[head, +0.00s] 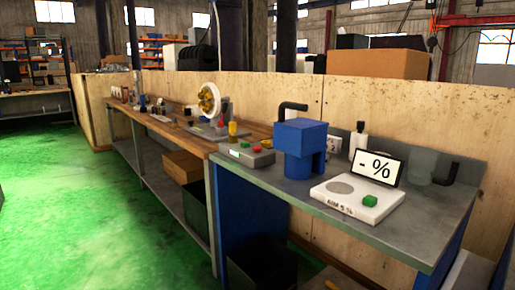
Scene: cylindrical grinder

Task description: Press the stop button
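No label that says stop can be read at this size. A white device (340,203) marked "AIM 5 %" on the grey table has one green button (369,201) and a grey round disc. My gripper is not in view.
A blue block-shaped object (300,137) stands on the grey table (258,178), just right of the control box. A "- %" display (376,167) stands behind the white device. A grinder-like machine (209,104) stands farther back. The green floor (95,215) at left is clear.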

